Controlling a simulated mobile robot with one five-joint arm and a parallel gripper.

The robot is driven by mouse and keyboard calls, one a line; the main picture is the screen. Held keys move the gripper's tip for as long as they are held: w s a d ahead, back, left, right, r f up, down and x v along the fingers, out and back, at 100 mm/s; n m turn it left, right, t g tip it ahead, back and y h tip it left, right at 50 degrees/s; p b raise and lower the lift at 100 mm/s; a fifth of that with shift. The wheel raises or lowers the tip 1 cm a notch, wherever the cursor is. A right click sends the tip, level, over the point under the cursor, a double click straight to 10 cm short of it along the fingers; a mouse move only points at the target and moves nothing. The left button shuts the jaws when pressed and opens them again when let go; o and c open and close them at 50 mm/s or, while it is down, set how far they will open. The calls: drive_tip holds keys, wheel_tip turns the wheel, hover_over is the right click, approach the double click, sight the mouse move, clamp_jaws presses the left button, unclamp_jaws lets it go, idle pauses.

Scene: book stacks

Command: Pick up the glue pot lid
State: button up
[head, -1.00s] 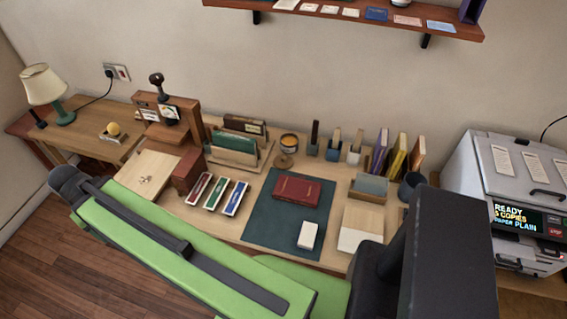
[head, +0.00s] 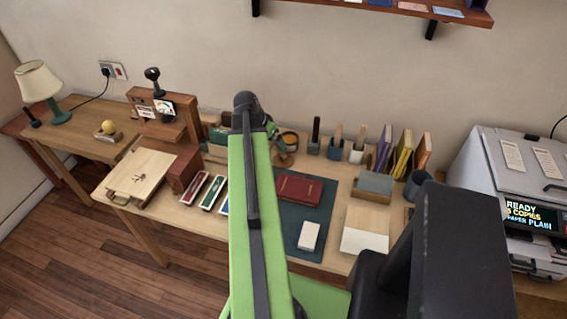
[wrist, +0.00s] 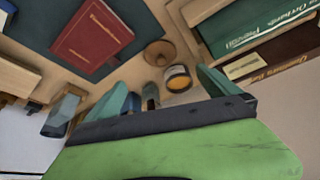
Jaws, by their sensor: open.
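The glue pot lid looks like a round brown disc with a knob (head: 284,159). It lies on the desk just in front of the glue pot (head: 291,138), a small dark pot with a yellow-orange band. In the wrist view the lid (wrist: 160,53) lies beyond my fingertips, near the middle, with the pot (wrist: 178,78) beside it. My gripper (wrist: 160,80) is open and empty, its teal fingers apart, with the pot showing between them. In the head view my gripper (head: 271,128) is mostly hidden by my arm, just left of the pot and lid.
A red book (head: 299,189) lies on a dark green mat (head: 286,226). Green books (wrist: 255,25) in a holder stand close to the lid on one side. Brush holders (head: 314,146) and upright books (head: 403,153) stand to the right. A white block (head: 309,236) lies in front.

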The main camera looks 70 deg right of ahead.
drive_tip(key=b, duration=0.9)
approach(282, 157)
drive_tip(key=x, duration=0.5)
drive_tip(key=shift+w+a+f, duration=0.1)
drive_tip(key=shift+a+f, duration=0.05)
drive_tip(key=shift+f, duration=0.15)
drive_tip(key=shift+r, duration=0.1)
